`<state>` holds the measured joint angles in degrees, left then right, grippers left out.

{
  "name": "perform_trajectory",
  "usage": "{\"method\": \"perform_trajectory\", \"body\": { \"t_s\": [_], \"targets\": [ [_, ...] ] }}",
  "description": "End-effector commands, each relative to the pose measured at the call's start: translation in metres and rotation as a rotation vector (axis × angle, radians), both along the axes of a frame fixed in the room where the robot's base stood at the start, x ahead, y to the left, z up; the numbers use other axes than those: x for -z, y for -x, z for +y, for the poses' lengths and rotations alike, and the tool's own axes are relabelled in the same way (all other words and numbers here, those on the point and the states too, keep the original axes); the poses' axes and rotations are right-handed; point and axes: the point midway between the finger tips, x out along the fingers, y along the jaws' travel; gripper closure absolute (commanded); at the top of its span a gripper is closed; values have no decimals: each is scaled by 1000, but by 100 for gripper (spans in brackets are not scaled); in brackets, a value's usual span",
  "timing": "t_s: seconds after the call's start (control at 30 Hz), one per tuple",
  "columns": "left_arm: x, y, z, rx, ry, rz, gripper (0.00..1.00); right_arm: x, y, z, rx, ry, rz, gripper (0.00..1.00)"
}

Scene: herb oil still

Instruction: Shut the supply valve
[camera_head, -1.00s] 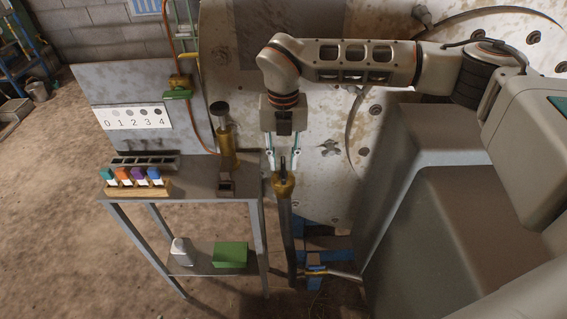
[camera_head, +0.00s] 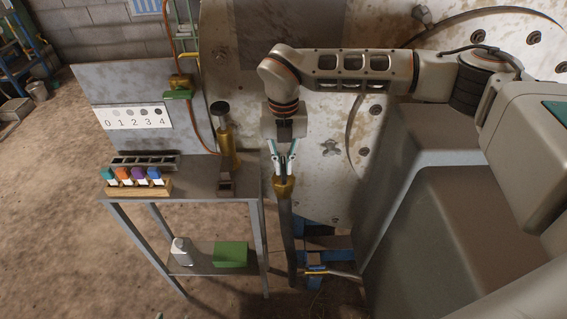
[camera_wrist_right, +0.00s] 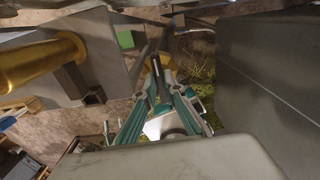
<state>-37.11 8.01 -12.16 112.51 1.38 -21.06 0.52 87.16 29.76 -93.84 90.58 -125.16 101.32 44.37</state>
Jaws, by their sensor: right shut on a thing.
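A dark upright standpipe (camera_head: 287,235) with a brass valve body (camera_head: 284,188) on top stands just right of the metal table. My right gripper (camera_head: 283,170) comes down from above and is shut on the dark valve handle at the top of that brass body. In the right wrist view, the dark handle (camera_wrist_right: 159,78) stands between my teal fingertips (camera_wrist_right: 160,95). The fingers hide part of the handle, so its exact turn is hard to tell. My left gripper is not in view.
The metal table (camera_head: 200,190) at left bears a brass cylinder (camera_head: 226,148) and a wooden rack (camera_head: 138,188) of coloured-cap vials. Another green-handled fitting (camera_head: 178,94) sits on the copper pipe. A large pale vessel wall (camera_head: 330,185) stands close behind my gripper. A green box (camera_head: 231,254) is on the lower shelf.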

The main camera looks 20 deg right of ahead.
Motion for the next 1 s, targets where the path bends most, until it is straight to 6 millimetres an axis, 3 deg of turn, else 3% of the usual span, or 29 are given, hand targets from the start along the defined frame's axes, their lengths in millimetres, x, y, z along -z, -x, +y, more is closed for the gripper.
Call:
{"method": "perform_trajectory", "body": {
  "t_s": [0.27,1.0],
  "targets": [
    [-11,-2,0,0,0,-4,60,-2,0,0,-144,1,-2,100],
    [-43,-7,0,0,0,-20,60,-2,0,0,-835,1,-1,100]
  ]
}}
